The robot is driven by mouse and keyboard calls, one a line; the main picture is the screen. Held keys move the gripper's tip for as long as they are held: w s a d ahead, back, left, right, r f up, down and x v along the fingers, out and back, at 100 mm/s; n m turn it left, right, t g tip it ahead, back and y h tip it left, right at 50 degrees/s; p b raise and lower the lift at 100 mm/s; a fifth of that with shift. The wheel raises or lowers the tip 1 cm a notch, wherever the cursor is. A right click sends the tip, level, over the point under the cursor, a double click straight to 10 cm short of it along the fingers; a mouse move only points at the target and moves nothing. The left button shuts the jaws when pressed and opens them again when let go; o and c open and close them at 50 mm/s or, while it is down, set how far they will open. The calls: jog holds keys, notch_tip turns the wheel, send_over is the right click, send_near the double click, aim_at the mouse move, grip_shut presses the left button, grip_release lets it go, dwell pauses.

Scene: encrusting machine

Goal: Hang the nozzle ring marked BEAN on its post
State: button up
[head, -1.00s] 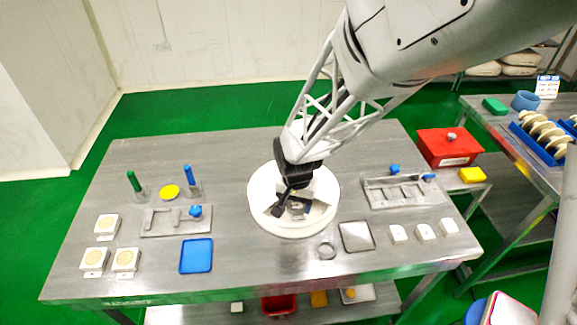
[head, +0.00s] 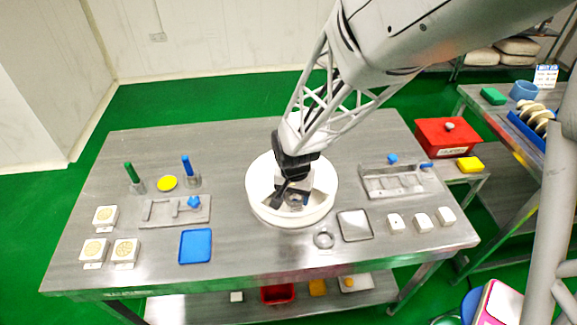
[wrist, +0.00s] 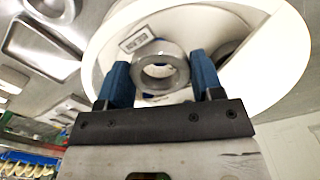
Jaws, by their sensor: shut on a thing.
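My gripper (head: 293,197) is down inside the wide white round tub (head: 257,207). In the wrist view its two blue fingers (wrist: 161,72) are shut on a grey metal nozzle ring (wrist: 180,66). A small white tag (wrist: 134,41) with dark lettering shows just beyond the ring. The lettering is too small to read for certain, and I cannot tell whether the tag is fixed to the ring. A second grey ring (head: 324,239) lies on the table in front of the tub. I cannot make out which post is marked BEAN.
A metal tray (head: 355,225) and several white blocks (head: 421,222) stand to the right. Grey fixtures stand left (head: 176,210) and right (head: 398,183). A blue tray (head: 195,246) lies front left. Green (head: 131,172) and blue (head: 187,166) upright handles stand back left. The table's back middle is clear.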

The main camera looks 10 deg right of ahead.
jog(key=shift+f, duration=1.65)
dwell(1.3)
jog(key=o, duration=1.2)
jog(key=shift+o, duration=0.2)
jog(key=shift+r, duration=0.1)
jog(key=shift+r, duration=3.9)
